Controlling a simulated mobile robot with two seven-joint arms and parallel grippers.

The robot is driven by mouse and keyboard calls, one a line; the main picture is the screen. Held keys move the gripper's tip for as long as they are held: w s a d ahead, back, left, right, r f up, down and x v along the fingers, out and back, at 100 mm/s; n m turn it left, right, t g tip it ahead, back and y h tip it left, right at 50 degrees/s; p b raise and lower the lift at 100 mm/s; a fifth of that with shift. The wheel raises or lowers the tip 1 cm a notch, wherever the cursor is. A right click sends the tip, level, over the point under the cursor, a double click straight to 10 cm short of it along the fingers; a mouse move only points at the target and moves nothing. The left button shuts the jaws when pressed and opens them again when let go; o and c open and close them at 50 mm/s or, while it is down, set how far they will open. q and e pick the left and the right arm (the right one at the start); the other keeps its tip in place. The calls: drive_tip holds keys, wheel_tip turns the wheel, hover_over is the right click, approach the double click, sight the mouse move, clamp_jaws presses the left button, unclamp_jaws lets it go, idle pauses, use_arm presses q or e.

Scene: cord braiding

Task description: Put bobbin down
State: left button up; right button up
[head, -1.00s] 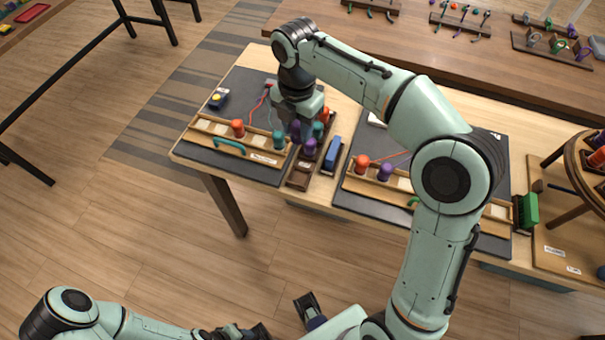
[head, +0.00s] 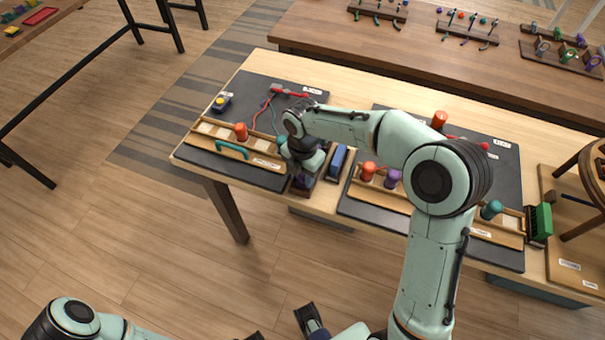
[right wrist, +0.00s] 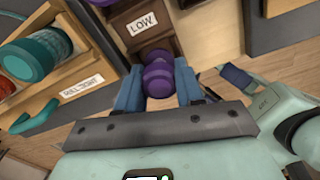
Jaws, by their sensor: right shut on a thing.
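My right gripper (right wrist: 157,88) is shut on a purple bobbin (right wrist: 158,74), which sits between its two blue finger pads. The bobbin is at a brown wooden holder (right wrist: 122,18) with a LOW label (right wrist: 142,23). I cannot tell whether it touches the holder floor. In the head view, my right gripper (head: 302,176) is low over the dark holder between the two mats, and my wrist hides most of the holder. A small part of my left gripper (head: 310,320) shows at the bottom edge. Its jaw state is unclear.
An orange bobbin (head: 241,132) is farther along that rail. Orange (head: 368,171) and purple (head: 393,178) bobbins stand on the right rail.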

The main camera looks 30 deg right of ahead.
drive_tip(key=shift+f, duration=0.25)
drive_tip(key=o, duration=1)
drive_tip(key=shift+o, duration=0.2)
wheel_tip(320, 180, up, 13)
drive_tip(key=p, duration=0.2)
drive_tip(key=shift+f, duration=0.15)
drive_tip(key=shift+f, duration=0.1)
